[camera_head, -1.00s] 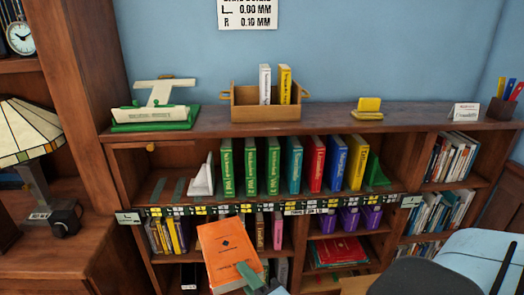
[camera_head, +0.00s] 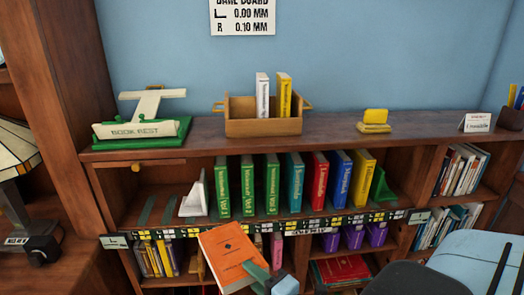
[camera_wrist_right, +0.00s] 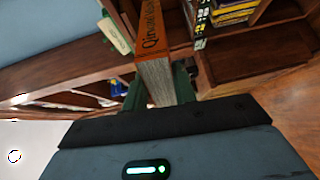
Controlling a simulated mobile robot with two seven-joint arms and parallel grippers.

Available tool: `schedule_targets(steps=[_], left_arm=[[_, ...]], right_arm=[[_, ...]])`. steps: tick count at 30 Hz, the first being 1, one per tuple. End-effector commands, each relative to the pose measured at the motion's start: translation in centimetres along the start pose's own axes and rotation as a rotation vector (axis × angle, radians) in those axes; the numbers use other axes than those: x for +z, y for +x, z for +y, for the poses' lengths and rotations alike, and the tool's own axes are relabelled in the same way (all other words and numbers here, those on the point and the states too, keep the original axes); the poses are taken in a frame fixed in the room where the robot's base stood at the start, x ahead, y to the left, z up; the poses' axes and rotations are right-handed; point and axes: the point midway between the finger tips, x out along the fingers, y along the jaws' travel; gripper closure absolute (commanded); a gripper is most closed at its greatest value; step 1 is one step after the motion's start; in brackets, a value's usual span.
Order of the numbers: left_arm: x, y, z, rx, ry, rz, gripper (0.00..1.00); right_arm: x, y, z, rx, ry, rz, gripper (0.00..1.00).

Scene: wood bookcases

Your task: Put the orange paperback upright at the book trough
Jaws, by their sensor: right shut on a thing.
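The orange paperback (camera_head: 226,250) is held in front of the bookcase, below the main shelf's label strip, with its cover toward the head camera and tilted. My right gripper (camera_head: 259,274) is shut on its lower right part. In the right wrist view the paperback (camera_wrist_right: 150,47) sticks out from between the green fingers of the right gripper (camera_wrist_right: 160,88), its spine lettering and page edges showing. The book trough (camera_head: 263,128) is an open wooden box on the bookcase top. A white and a yellow book stand upright in it. My left gripper is out of view.
A book rest (camera_head: 142,129) stands left of the trough, and a yellow block (camera_head: 375,117) and small sign (camera_head: 477,122) stand right. A row of upright books (camera_head: 295,183) fills the middle shelf. The top beside the trough is clear.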

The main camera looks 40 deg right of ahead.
Motion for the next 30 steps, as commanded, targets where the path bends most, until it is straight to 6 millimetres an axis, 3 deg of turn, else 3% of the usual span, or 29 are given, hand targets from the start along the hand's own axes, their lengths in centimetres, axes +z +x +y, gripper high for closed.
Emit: schedule_targets(steps=[18, 30], left_arm=[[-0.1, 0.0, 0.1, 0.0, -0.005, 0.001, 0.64], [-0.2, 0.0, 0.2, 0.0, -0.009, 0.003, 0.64]], right_arm=[[7.3, 1.1, 0.8, -0.183, -0.019, 0.325, 1.0], [10.4, 1.4, 2.2, -0.286, -0.049, 0.565, 1.0]])
